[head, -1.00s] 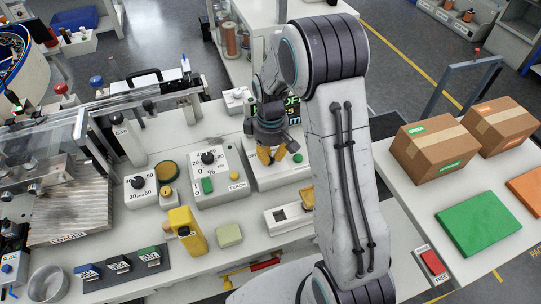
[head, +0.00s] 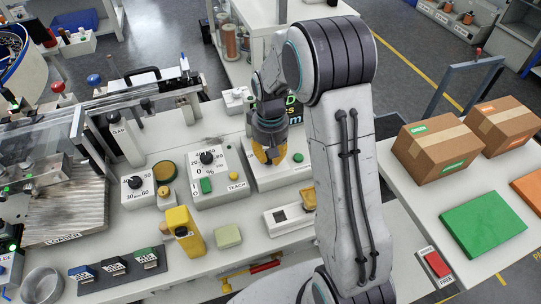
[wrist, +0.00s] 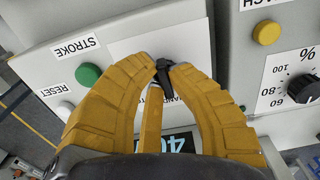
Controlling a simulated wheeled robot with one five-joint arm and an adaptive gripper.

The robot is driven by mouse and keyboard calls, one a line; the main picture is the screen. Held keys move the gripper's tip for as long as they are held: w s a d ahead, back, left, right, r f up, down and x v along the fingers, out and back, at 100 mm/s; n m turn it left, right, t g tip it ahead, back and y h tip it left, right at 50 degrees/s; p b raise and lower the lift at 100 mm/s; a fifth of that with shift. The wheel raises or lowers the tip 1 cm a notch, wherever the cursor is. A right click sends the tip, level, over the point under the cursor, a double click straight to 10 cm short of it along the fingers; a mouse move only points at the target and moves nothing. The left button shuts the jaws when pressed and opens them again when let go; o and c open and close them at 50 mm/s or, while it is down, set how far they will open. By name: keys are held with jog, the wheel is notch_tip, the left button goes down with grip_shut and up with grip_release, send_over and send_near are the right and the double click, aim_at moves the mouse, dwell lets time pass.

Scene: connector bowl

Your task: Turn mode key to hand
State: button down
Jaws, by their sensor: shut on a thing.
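My gripper (head: 269,157) is over the white panel (head: 290,176) right of the TEACH box in the head view. In the wrist view its yellow fingers (wrist: 164,66) are shut on the small black mode key (wrist: 163,74), gripping it near the fingertips. Below the key, a printed label is partly hidden by a finger; its letters "AND" show. The fingers hide much of the key, so its exact pointing direction is hard to tell. A lit display (wrist: 178,143) shows partly behind the fingers.
On the panel are a green STROKE button (wrist: 88,74) and a white RESET button (wrist: 65,110). The TEACH box (head: 215,178) with a black dial and yellow button stands close to the left. A yellow device (head: 185,232) and pale green block (head: 228,236) lie in front.

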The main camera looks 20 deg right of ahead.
dwell(0.4)
jog(key=c, duration=1.2)
grip_release()
notch_tip(320, 180, up, 12)
